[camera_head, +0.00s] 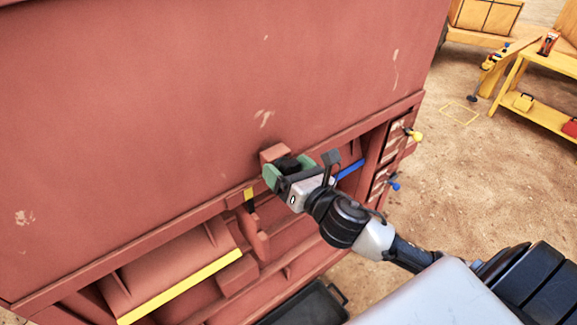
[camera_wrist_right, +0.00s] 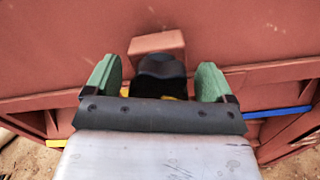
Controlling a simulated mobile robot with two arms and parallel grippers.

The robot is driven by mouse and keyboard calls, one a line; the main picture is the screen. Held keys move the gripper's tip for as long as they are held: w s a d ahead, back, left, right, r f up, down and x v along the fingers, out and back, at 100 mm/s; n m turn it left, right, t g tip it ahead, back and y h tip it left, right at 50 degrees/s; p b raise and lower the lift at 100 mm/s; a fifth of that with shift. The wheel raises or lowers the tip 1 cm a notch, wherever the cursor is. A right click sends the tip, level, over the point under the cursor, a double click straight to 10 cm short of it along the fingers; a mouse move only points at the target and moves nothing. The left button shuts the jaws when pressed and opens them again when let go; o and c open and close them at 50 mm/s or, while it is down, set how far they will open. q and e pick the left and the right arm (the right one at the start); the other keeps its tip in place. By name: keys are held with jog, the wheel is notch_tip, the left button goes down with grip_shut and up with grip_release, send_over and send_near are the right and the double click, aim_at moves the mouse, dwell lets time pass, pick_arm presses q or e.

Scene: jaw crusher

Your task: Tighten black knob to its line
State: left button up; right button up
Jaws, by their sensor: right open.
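The black knob (camera_wrist_right: 161,68) sits on a red block on the crusher's side, in the middle of the right wrist view. It also shows in the head view (camera_head: 288,163), partly covered by my right gripper. My right gripper (camera_wrist_right: 157,82) is open, with one green finger pad on each side of the knob and gaps between. In the head view my right gripper (camera_head: 279,174) is at the block below the big red panel. The line for the knob cannot be made out. My left gripper is not in view.
The red machine wall (camera_head: 180,110) fills the left side. Below the knob are a yellow bar (camera_head: 180,287), a blue bar (camera_head: 350,169) and a black tray (camera_head: 305,305). A yellow knob (camera_head: 414,135) and blue knob (camera_head: 394,184) stick out at the right edge. A yellow bench (camera_head: 545,105) stands far right on open sandy ground.

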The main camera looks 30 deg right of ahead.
jog(key=c, duration=0.9)
